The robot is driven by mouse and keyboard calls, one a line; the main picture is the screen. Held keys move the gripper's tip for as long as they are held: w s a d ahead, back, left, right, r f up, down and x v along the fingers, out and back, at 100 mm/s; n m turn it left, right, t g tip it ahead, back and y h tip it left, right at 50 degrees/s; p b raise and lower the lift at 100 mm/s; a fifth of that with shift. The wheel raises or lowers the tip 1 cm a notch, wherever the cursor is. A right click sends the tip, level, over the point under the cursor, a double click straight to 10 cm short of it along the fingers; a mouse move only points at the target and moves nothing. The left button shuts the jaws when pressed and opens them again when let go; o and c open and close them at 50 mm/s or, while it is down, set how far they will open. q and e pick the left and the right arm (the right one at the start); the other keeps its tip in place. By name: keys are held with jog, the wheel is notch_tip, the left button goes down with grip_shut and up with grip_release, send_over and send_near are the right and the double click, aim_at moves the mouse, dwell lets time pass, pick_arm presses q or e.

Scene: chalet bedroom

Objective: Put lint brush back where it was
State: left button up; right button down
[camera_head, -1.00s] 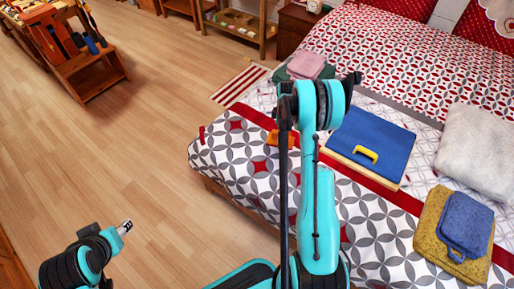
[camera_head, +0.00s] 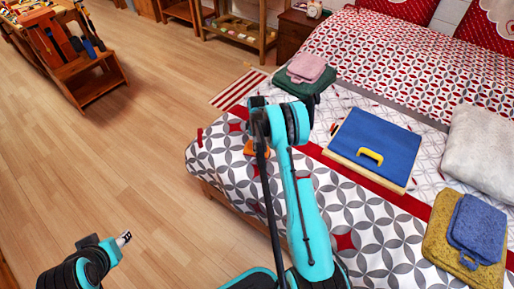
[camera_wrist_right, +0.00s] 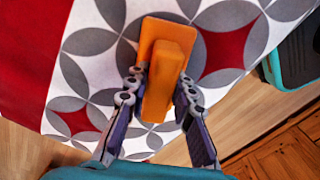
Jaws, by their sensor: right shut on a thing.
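The lint brush (camera_wrist_right: 166,75) is orange, with a flat plate and a thick handle. In the right wrist view, my right gripper (camera_wrist_right: 161,88) is shut on its handle, one finger on each side. The brush is over the patterned cover near the bed's edge; I cannot tell whether it touches the cover. In the head view, a bit of the orange brush (camera_head: 249,148) shows beside my right arm, which hides most of that gripper. My left gripper (camera_head: 124,238) is low at the left over the floor, away from the bed; its finger opening is unclear.
A wooden rack (camera_head: 95,78) stands far left. The floor between is clear.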

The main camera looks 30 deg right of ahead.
jog(key=shift+f, duration=0.15)
jog(key=c, duration=1.3)
grip_release()
